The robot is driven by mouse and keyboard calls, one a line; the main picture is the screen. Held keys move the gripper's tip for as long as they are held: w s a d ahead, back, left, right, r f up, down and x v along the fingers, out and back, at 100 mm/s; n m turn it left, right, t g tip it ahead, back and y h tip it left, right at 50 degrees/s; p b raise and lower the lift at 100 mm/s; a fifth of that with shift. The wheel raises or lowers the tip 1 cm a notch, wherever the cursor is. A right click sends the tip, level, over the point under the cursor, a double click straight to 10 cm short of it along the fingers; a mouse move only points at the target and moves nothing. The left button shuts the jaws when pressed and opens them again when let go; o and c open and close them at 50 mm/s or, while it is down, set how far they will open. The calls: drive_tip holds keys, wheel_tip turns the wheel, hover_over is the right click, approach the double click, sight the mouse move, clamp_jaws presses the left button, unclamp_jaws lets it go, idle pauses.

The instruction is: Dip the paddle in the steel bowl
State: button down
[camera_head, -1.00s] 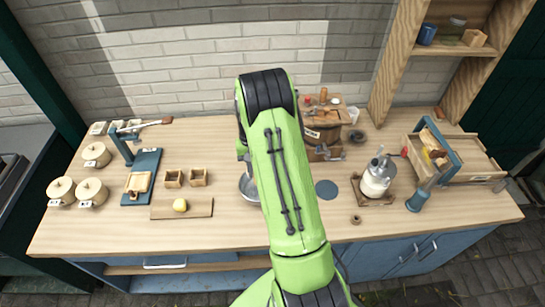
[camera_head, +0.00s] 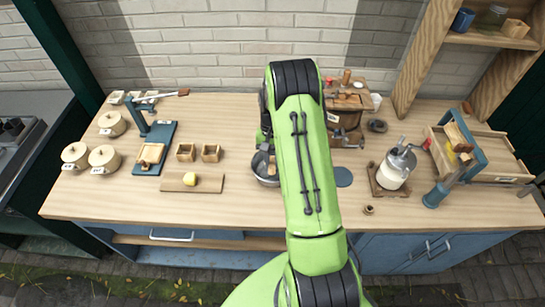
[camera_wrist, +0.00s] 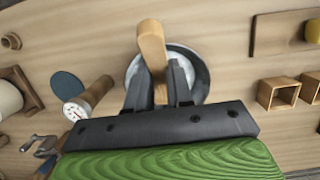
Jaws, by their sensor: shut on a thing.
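My gripper (camera_wrist: 158,88) is shut on the wooden paddle (camera_wrist: 152,42), whose rounded pale end sticks up between the fingers in the wrist view. The steel bowl (camera_wrist: 198,66) lies right behind the paddle and fingers there, its grey rim showing around them. In the head view the steel bowl (camera_head: 259,166) stands on the counter, partly covered by my green arm and dark gripper parts. The paddle's lower end is hidden, so I cannot tell whether it touches the bowl's inside.
A cutting board (camera_head: 176,182) with a yellow lump and two small wooden boxes (camera_head: 211,153) stand left of the bowl. The front counter strip is mostly clear.

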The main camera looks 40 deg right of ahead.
drive_tip(key=shift+w+d+b+x, duration=0.15)
drive_tip(key=shift+b+x, duration=0.45)
drive_tip(key=shift+x, duration=0.3)
drive_tip(key=shift+w+d+b+x, duration=0.1)
drive_tip(key=shift+w+b+x, duration=0.05)
drive_tip(key=shift+b+x, duration=0.65)
drive_tip(key=shift+w+d+b+x, duration=0.15)
drive_tip(key=shift+b+x, duration=0.3)
drive_tip(key=shift+x, duration=0.6)
drive_tip(key=shift+w+a, duration=0.2)
drive_tip(key=shift+w, duration=0.05)
drive_tip(key=shift+s+d, duration=0.25)
drive_tip(key=shift+w+a, duration=0.25)
drive_tip(key=shift+s+a+p+v, duration=0.2)
drive_tip(key=shift+p+v, duration=0.55)
drive_tip(key=shift+v, duration=0.5)
drive_tip(key=shift+s+a+p+v, duration=0.15)
drive_tip(key=shift+s+p+v, duration=0.1)
drive_tip(key=shift+p+v, duration=0.75)
drive_tip(key=shift+s+a+p+v, duration=0.2)
drive_tip(key=shift+p+v, duration=0.35)
drive_tip(key=shift+v, duration=0.9)
drive_tip(key=shift+r, duration=0.2)
